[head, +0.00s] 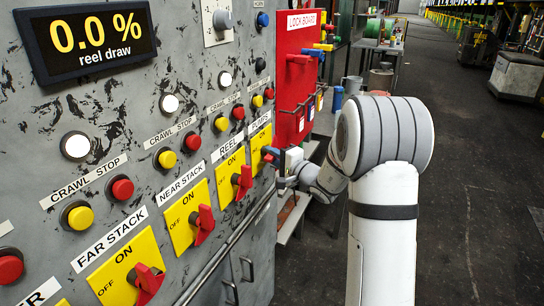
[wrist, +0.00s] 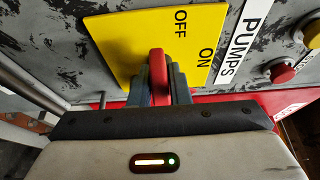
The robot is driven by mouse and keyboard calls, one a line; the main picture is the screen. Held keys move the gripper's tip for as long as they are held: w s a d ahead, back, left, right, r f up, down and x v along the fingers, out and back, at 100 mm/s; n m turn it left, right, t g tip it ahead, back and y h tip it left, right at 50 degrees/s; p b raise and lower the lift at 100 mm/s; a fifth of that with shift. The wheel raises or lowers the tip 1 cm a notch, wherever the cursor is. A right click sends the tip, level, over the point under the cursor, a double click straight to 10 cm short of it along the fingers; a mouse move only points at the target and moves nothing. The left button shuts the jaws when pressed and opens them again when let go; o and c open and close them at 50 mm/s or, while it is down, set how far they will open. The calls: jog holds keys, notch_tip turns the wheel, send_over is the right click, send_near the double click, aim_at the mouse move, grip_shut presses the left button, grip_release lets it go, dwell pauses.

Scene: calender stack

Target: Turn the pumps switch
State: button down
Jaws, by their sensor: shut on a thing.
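The pumps switch has a yellow plate (wrist: 125,40) with OFF and ON printed on it and a red handle (wrist: 157,75). A white PUMPS label (wrist: 243,40) runs beside it in the wrist view. My gripper (wrist: 158,68) is shut on the red handle, one grey finger on each side. In the head view, the yellow plate (head: 260,143) is at the right end of the switch row. My gripper (head: 276,160) reaches it from the right and hides most of the handle. I cannot tell exactly which mark the handle points to.
The reel switch (head: 231,178), near stack switch (head: 185,218) and far stack switch (head: 128,272) sit to the left on the grey panel. Red and yellow buttons lie above them. A red lock board (head: 292,80) stands close to my arm. Open dark floor (head: 460,170) lies right.

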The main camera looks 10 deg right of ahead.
jog(key=m+g, duration=0.1)
jog(key=m, duration=0.1)
jog(key=r+m+g+p, duration=0.1)
jog(key=m, duration=0.1)
jog(key=shift+d, duration=0.1)
jog(key=m+g+p, duration=0.1)
jog(key=m+p, duration=0.2)
jog(key=shift+w+d+r+m+g+p, duration=0.1)
jog(key=shift+w+r+m+g+p, duration=0.1)
jog(key=shift+r+m+g+p, duration=0.15)
jog(key=m+p, duration=0.1)
jog(key=m+g+p, duration=0.1)
jog(key=p, duration=0.1)
jog(key=m+g+p, duration=0.1)
jog(key=p, duration=0.1)
jog(key=shift+w+d+r+y, duration=0.15)
jog(key=shift+w+y, duration=0.1)
jog(key=shift+y, duration=0.15)
jog(key=m+g+p, duration=0.1)
jog(key=p, duration=0.1)
jog(key=m+g+p, duration=0.1)
jog(key=shift+w+d+m+y+p, duration=0.15)
jog(key=shift+w+m+y+p, duration=0.05)
jog(key=shift+m+y+p, duration=0.2)
jog(key=shift+f, duration=0.25)
jog(key=c, duration=1.4)
grip_release()
jog(key=shift+o, duration=0.2)
